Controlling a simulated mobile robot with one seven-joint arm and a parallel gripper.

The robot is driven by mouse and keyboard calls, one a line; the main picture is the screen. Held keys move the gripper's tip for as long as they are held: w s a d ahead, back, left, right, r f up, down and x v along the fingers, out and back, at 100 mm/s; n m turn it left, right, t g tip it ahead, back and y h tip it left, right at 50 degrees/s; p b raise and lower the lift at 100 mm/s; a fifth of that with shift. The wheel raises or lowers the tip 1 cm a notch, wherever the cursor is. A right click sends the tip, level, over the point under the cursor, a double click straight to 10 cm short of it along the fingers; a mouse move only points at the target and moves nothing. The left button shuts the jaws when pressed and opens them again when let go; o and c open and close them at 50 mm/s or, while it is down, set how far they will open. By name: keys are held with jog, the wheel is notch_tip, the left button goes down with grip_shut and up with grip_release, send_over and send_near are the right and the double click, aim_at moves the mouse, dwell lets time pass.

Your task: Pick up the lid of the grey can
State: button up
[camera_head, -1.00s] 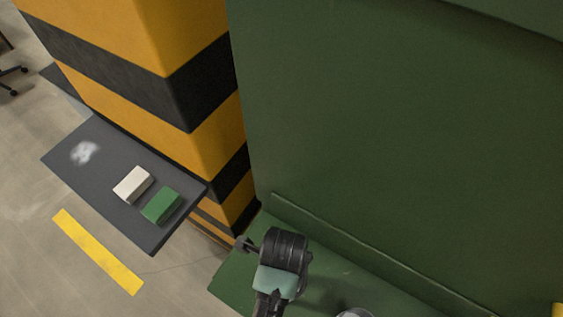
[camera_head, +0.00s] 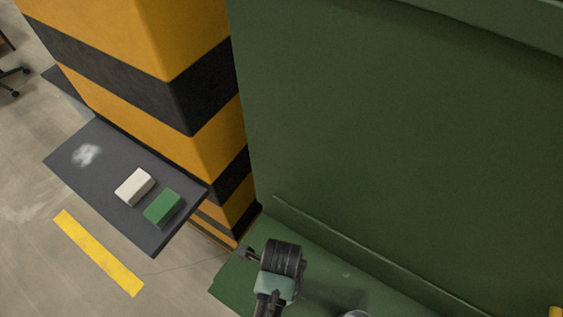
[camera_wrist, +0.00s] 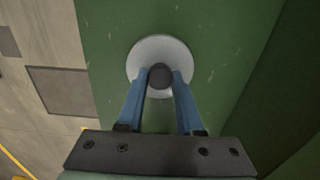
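In the wrist view a pale grey round lid or can top (camera_wrist: 152,46) lies on a green surface, seen from above. A dark round knob (camera_wrist: 160,77) stands at its middle. My gripper (camera_wrist: 161,74) has its two blue fingers on either side of this knob, with the tips over the lid. I see no clear gap between knob and fingers, but cannot tell whether they press on it. The can's side is hidden below the round top. In the head view my gripper is out of sight.
The green surface (camera_head: 235,283) meets a tall green wall (camera_head: 400,130). A yellow and black striped pillar (camera_head: 205,85) stands left of it. A dark shelf (camera_head: 75,178) holds a white block (camera_head: 133,187) and a green block (camera_head: 163,208).

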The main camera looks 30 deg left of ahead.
grip_shut()
jog(key=shift+r, duration=0.15)
